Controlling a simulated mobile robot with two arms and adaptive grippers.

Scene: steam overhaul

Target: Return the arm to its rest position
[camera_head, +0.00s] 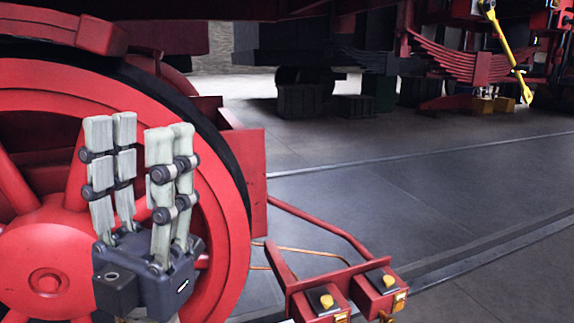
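My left gripper (139,135) stands upright at the lower left of the head view, with its pale jointed fingers pointing up. Its fingers are apart with a clear gap between them, and nothing is held. It is in front of the large red spoked wheel (47,278) and hides part of the rim and spokes. I cannot tell whether it touches the wheel. My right gripper is not in view.
A red bracket with two red boxes (325,300) with yellow knobs juts out at lower centre. A yellow wrench-like tool (506,47) hangs at the upper right near a red leaf spring (462,62). Dark blocks (300,101) stand at the back. The grey floor (400,200) is clear.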

